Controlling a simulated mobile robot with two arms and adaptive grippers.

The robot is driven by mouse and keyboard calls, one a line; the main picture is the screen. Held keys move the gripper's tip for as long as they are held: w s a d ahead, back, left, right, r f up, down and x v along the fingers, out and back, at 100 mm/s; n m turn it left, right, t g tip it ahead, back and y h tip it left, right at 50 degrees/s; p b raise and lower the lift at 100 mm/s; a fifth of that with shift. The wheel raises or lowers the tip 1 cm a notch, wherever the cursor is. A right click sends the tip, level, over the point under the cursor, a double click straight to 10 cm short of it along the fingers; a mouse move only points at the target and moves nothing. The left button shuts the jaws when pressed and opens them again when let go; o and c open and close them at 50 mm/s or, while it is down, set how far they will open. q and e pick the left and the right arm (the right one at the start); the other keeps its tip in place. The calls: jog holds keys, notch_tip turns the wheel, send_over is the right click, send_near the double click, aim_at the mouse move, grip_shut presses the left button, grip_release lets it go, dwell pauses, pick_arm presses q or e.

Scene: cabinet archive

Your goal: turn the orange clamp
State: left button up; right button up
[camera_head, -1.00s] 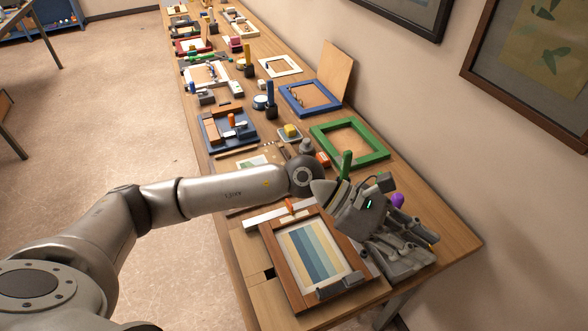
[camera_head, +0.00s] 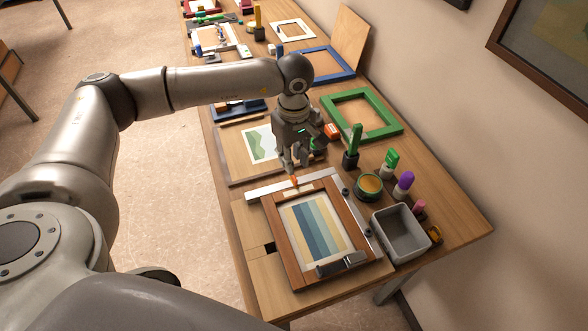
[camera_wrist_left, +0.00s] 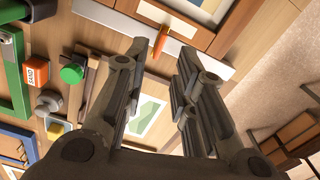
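The orange clamp (camera_head: 294,181) is a small orange lever at the far edge of a brown wooden frame (camera_head: 279,245) that holds a blue and yellow striped picture (camera_head: 314,239). In the left wrist view the clamp (camera_wrist_left: 160,42) shows between the fingertips, some way beyond them. My left gripper (camera_head: 295,166) points down just behind the clamp in the head view. Its fingers (camera_wrist_left: 163,60) are apart with nothing between them, and I see no contact with the clamp. My right gripper is not in view.
A grey bin (camera_head: 401,235), a round tin (camera_head: 369,186) and coloured handled tools stand right of the frame. A black clamp (camera_head: 342,264) sits on its near edge. A green frame (camera_head: 362,114) and an orange sanding block (camera_head: 332,131) lie behind. A landscape picture (camera_head: 260,145) lies left.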

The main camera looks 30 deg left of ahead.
aim_at(294, 176)
pick_arm(q)
notch_tip(294, 176, down, 5)
jog(key=shift+f+b, duration=0.1)
jog(key=shift+b, duration=0.7)
jog(key=shift+f+b, duration=0.25)
jog(key=shift+b, duration=0.25)
grip_shut()
